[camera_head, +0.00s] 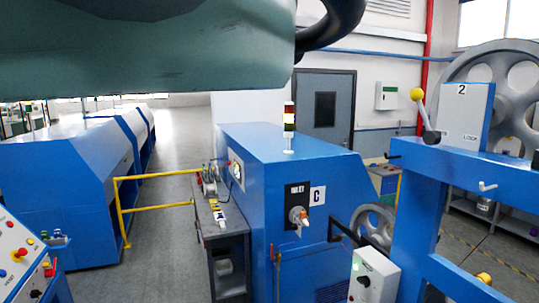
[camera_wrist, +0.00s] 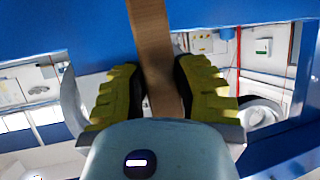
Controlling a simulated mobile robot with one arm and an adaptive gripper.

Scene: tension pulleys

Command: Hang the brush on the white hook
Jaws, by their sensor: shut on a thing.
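My gripper (camera_wrist: 160,88) shows only in the wrist view. Its two yellow-green ribbed fingers are shut on a flat brown wooden handle, which I take as the brush (camera_wrist: 152,45). The handle runs up between the fingers and out of the top of the picture, so its far end and any bristles are hidden. In the head view, a small white hook (camera_head: 487,186) sticks out from the front of the blue beam at the right. I cannot make out the hook in the wrist view. The head view does not show my gripper or the brush.
The blue frame (camera_head: 420,215) stands at the right, with a yellow-knobbed lever (camera_head: 419,98) and a white sign (camera_head: 466,112) on top. A white control box (camera_head: 374,277) sits low beside it. A blue machine (camera_head: 288,165) stands in the middle. Grey floor (camera_head: 183,145) lies open behind.

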